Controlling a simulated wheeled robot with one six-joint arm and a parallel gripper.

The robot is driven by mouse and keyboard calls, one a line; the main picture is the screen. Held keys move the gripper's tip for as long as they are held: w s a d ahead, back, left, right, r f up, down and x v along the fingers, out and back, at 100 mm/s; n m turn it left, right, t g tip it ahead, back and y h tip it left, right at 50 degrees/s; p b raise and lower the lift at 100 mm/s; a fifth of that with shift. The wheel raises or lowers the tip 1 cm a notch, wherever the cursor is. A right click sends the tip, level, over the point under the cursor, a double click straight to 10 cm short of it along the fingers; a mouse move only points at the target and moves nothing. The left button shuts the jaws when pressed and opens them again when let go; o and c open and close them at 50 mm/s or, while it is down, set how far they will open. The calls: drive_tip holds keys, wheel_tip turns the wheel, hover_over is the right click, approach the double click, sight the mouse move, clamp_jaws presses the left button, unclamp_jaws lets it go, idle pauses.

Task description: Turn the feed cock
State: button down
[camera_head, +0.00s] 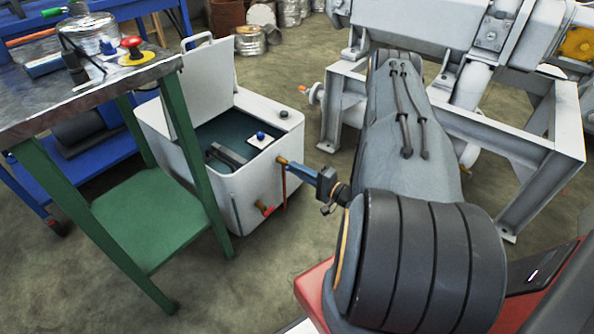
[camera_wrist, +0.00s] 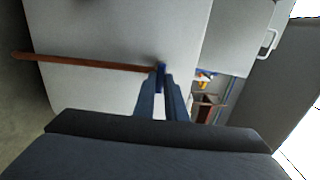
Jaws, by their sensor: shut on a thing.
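The feed cock (camera_head: 282,160) is a small brass-coloured fitting high on the side of the white tank (camera_head: 244,192). A thin red-brown bar (camera_head: 284,181) hangs down from it. In the wrist view the bar (camera_wrist: 85,63) runs left from my fingertips across the pale tank wall. My gripper (camera_head: 291,164) reaches it from the right with blue fingers, at the bar's upper end. In the wrist view my gripper (camera_wrist: 161,72) is nearly closed, shut on the feed cock. The fingers hide most of the gripped part.
A red-handled tap (camera_head: 265,209) sits lower on the tank. The tank's lid (camera_head: 212,82) stands open. A green-legged metal workbench (camera_head: 95,95) stands at the left, close to the tank. Grey machine framing (camera_head: 345,110) stands behind my arm at the right. Bare floor lies in front of the tank.

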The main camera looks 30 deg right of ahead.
drive_tip(key=c, duration=1.8)
unclamp_jaws()
drive_tip(key=shift+a, duration=0.15)
drive_tip(key=p+v, duration=0.1)
drive_tip(key=v, duration=0.7)
drive_tip(key=shift+p, duration=0.3)
drive_tip(key=shift+w, duration=0.1)
